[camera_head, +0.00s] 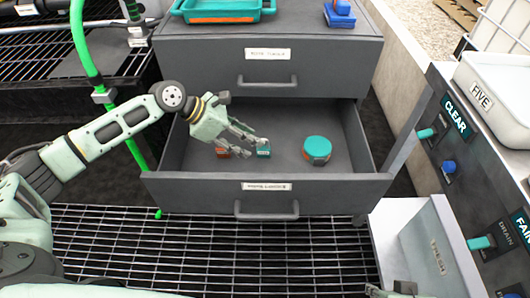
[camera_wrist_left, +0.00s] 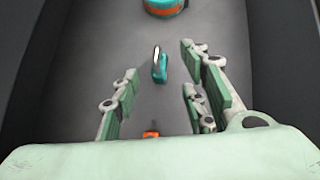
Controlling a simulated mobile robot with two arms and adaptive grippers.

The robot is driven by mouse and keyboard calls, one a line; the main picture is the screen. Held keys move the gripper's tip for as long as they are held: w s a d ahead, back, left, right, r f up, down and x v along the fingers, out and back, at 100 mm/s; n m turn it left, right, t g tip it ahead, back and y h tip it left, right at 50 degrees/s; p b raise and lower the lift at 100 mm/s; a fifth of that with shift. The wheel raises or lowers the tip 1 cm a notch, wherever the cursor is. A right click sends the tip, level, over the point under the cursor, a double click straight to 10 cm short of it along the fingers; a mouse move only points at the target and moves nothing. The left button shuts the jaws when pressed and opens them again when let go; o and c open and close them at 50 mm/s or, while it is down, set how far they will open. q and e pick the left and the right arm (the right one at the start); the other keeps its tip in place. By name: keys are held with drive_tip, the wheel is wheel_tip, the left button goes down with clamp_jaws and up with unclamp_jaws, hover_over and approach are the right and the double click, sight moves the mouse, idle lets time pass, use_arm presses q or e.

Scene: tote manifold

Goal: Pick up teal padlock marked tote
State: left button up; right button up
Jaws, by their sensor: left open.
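The teal padlock (camera_head: 264,152) lies on the floor of the open drawer (camera_head: 180,190), close to the left gripper's fingertips in the head view. In the left wrist view the padlock (camera_wrist_left: 160,68) shows its pale metal shackle, ahead of and between the open fingers. No marking on it is readable. My left gripper (camera_head: 252,146) is open and reaches down into the drawer, holding nothing. It also shows in the left wrist view (camera_wrist_left: 160,78). Small parts of what seems my right gripper (camera_head: 392,290) show at the bottom edge; its jaws are unclear.
An orange-red padlock-like item (camera_head: 222,153) lies left of the teal padlock. A round teal and orange object (camera_head: 317,150) lies to its right. The drawer walls surround them. A teal tray (camera_head: 222,10) and a blue item (camera_head: 340,14) stand on the cabinet top.

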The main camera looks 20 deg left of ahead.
sight(264, 148)
use_arm(q)
drive_tip(key=x, duration=0.1)
drive_tip(key=b+x, duration=0.1)
drive_tip(key=x, duration=0.1)
drive_tip(key=b+x, duration=0.1)
drive_tip(key=shift+w+d+f, duration=0.2)
drive_tip(key=shift+w, duration=0.2)
use_arm(e)
drive_tip(key=w+a+r+t, duration=0.2)
drive_tip(key=w+t, duration=0.1)
drive_tip(key=w, duration=0.2)
drive_tip(key=w+a+r+t+y, duration=0.1)
drive_tip(key=w+r+t, duration=0.2)
drive_tip(key=w, duration=0.3)
drive_tip(key=shift+a+r, duration=0.2)
drive_tip(key=shift+a, duration=0.15)
use_arm(q)
drive_tip(key=shift+c, duration=0.3)
clamp_jaws()
